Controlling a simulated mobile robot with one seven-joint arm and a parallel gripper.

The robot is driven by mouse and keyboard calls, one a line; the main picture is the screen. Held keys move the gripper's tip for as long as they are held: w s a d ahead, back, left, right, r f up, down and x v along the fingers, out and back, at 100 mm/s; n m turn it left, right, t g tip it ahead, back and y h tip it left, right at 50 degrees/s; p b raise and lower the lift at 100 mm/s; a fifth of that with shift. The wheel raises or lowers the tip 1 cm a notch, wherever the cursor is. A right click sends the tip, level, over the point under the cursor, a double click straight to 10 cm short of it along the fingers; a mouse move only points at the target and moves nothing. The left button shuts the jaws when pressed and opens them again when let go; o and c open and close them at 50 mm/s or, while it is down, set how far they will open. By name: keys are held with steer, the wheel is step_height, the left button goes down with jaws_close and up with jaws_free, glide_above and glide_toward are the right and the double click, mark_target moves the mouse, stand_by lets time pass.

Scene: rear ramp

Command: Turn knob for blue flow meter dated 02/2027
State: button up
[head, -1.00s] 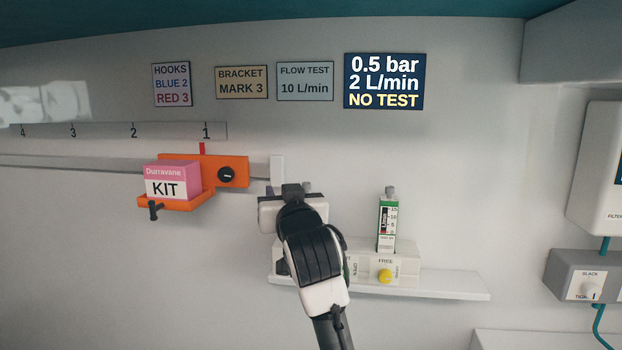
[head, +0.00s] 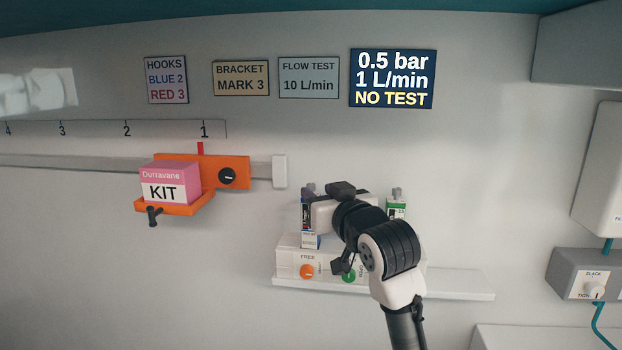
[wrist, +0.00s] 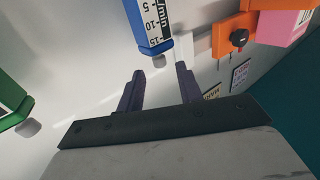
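A blue flow meter (head: 310,239) stands on a white block on the shelf in the head view, its upper part partly behind my gripper. Its scale end also shows in the wrist view (wrist: 157,40), just beyond my fingertips. I cannot read a date on it. An orange knob (head: 307,271) is below it, beside a "FREE" label. A green knob (head: 349,276) is to the right, partly covered by my arm. A green flow meter (head: 396,208) stands further right; a green meter edge is at the wrist view's left (wrist: 14,95). My gripper (wrist: 160,72) is open and empty, its fingers apart.
The shelf (head: 450,284) is clear at its right end. An orange bracket (head: 227,166) with a pink kit box (head: 170,180) is on the rail at left. A wall display (head: 391,79) reads 0.5 bar, 1 L/min, NO TEST. A grey box with a dial (head: 592,273) is at right.

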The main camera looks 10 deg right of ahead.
mark_target(312, 187)
steer(key=w, duration=0.3)
steer(key=w+p, duration=0.1)
steer(key=w, duration=0.1)
steer(key=shift+a, duration=0.4)
jaws_close()
